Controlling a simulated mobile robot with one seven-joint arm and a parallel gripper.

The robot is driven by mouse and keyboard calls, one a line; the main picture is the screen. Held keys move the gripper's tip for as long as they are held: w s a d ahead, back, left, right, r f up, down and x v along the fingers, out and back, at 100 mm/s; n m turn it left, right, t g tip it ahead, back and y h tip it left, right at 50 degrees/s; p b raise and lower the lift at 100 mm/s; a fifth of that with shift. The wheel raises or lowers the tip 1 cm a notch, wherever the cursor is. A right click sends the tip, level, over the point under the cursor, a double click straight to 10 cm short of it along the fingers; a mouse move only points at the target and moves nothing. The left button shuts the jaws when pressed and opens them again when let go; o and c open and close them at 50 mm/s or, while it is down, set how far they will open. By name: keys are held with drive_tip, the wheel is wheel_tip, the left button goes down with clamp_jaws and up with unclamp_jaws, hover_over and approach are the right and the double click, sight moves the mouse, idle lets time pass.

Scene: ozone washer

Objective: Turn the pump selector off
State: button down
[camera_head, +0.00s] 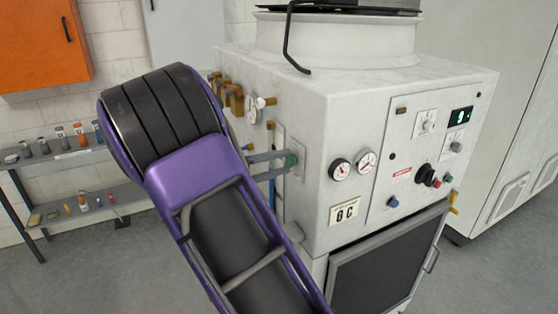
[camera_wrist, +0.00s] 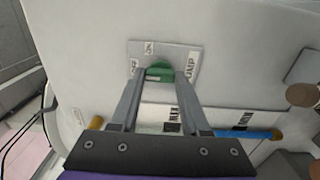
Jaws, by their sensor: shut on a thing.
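The pump selector is a green knob (camera_wrist: 159,70) on a grey plate on the side of the white washer. A label on the plate's right edge appears to read PUMP; small labels sit at its top and left, too small to read surely. The knob also shows in the head view (camera_head: 291,161), on the machine's left side face. My gripper (camera_wrist: 160,76) is shut on the knob, one finger on each side of it. In the head view my gripper (camera_head: 284,162) reaches the knob from the left. The knob's exact pointing direction is hard to tell.
The white washer (camera_head: 320,110) carries gauges (camera_head: 340,169), a front panel with knobs and a lit display (camera_head: 460,117). Brass fittings (camera_head: 235,98) stick out above my gripper. A blue-handled bar (camera_wrist: 262,134) lies below the plate. A shelf (camera_head: 70,160) with bottles stands left.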

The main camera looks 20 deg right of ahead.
idle(0.4)
drive_tip(key=shift+c, duration=1.9)
unclamp_jaws()
drive_tip(key=a, duration=1.7)
drive_tip(key=shift+s+a+b, duration=0.25)
drive_tip(key=shift+s+b, duration=0.05)
drive_tip(key=shift+b, duration=0.1)
